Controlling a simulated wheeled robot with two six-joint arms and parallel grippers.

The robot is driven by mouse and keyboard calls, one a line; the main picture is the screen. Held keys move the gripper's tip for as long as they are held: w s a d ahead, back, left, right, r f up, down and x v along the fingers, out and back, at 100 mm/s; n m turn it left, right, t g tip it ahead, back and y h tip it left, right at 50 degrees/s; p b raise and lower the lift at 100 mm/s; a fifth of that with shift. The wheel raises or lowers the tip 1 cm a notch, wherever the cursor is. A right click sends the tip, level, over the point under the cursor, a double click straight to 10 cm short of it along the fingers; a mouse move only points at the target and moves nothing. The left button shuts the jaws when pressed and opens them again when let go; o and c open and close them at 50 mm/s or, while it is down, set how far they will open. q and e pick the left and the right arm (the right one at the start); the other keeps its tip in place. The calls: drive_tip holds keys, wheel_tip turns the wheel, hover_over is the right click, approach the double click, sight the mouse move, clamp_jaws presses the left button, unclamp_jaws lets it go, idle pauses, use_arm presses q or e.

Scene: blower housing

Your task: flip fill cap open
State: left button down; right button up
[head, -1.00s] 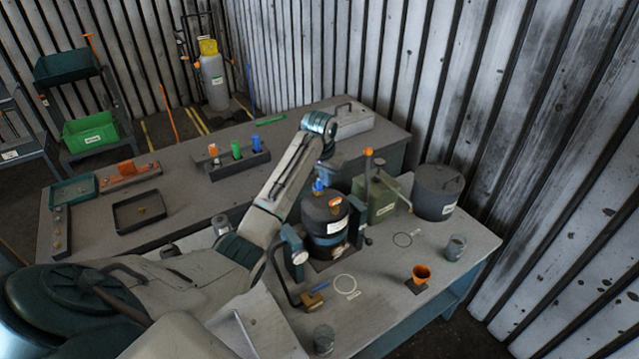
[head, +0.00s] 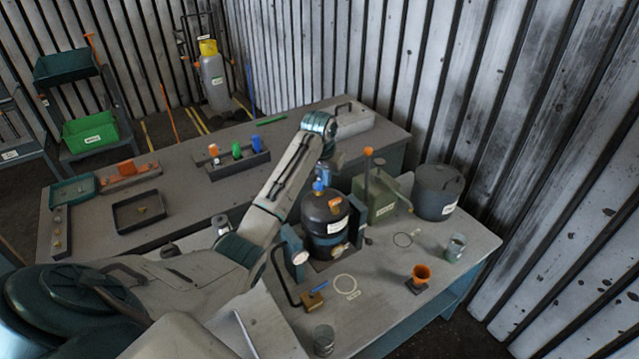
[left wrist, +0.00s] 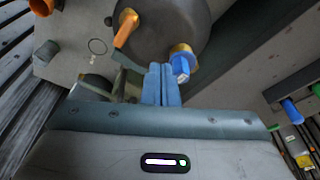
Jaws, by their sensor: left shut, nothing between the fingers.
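The black blower housing (head: 326,222) stands upright in a fixture on the near table. On its top are a blue cap (head: 319,186) and an orange tab (head: 335,205); I cannot tell for sure which is the fill cap. In the left wrist view the blue cap (left wrist: 181,64) sits on a brass collar, and the orange tab (left wrist: 126,28) points outward from a brass fitting. My left gripper (left wrist: 161,84) is shut and empty, its fingertips at the housing's edge in the picture, just left of the blue cap. Contact cannot be told. My right gripper is not in view.
A green can (head: 381,205) and a grey lidded pot (head: 437,192) stand right of the housing. A rack (head: 240,162) with coloured bottles is on the back table.

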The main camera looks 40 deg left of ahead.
sight(319, 183)
use_arm(q)
drive_tip(key=shift+f, duration=0.15)
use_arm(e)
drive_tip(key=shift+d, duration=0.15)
use_arm(q)
drive_tip(key=shift+f, duration=1.55)
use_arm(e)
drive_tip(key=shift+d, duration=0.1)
use_arm(q)
drive_tip(key=shift+a, duration=0.15)
